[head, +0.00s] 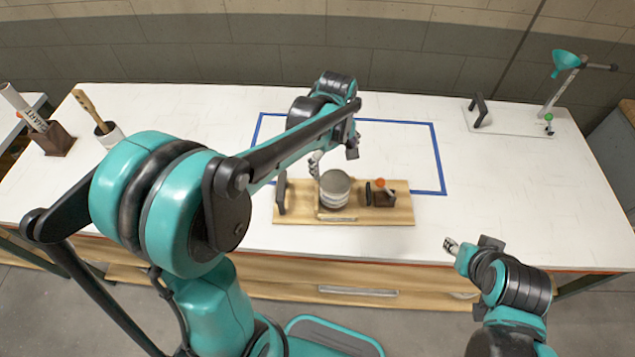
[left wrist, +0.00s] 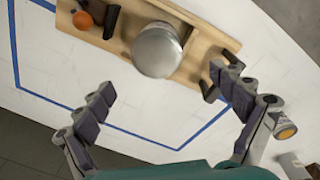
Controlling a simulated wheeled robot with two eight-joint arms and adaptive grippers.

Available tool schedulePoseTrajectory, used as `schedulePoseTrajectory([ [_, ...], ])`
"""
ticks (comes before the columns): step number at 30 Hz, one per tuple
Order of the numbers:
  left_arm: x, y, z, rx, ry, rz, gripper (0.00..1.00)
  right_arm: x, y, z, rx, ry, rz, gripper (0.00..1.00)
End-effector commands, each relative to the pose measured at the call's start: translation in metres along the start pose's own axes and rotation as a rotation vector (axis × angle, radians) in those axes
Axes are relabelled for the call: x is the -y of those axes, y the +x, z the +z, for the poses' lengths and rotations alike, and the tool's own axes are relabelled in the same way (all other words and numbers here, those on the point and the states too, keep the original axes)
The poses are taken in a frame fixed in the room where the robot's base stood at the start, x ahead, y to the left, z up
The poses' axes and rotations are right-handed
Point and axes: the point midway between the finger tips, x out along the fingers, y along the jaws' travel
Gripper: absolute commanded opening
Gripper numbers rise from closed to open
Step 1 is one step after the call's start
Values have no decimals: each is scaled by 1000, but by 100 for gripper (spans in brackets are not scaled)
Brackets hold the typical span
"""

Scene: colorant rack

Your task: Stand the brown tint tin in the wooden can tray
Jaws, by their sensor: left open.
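The wooden can tray (head: 350,222) lies near the table's front edge, with a black handle at its left end; it also shows in the left wrist view (left wrist: 205,48). A large pale can with a grey lid (head: 335,184) stands on it. My left gripper (head: 335,158) is open and empty, just behind and above that can. In the left wrist view a small tin with a brownish-orange band (left wrist: 285,130), probably the brown tint tin, shows beside the right finger, off the tray. My arm seems to hide it in the head view. My right gripper (head: 470,244) hangs at the front right, its opening unclear.
A dark block with an orange-topped item (head: 380,192) sits on the tray's right part. Blue tape (head: 437,155) outlines a rectangle behind the tray. A brush pot (head: 110,136) stands at left, a teal funnel stand (head: 563,85) at back right. The table's right half is mostly clear.

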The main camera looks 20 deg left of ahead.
Motion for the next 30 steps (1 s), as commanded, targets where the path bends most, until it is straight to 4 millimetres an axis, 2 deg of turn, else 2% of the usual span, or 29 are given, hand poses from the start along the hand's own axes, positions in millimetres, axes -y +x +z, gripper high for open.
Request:
schedulePoseTrajectory([
  [3, 29, -27, 11, -55, 171, 78, 95, 0, 0, 0, 0, 0, 0, 40],
  [7, 61, -49, 24, -146, 387, 162, 95, 0, 0, 0, 0, 0, 0, 40],
  [11, 92, -60, 38, -258, 599, 225, 95, 0, 0, 0, 0, 0, 0, 40],
  [15, 119, -61, 50, -379, 795, 263, 95, 0, 0, 0, 0, 0, 0, 40],
  [21, 137, -57, 58, -489, 954, 276, 95, 0, 0, 0, 0, 0, 0, 40],
  [30, 139, -56, 60, -510, 985, 276, 95, 0, 0, 0, 0, 0, 0, 40],
])
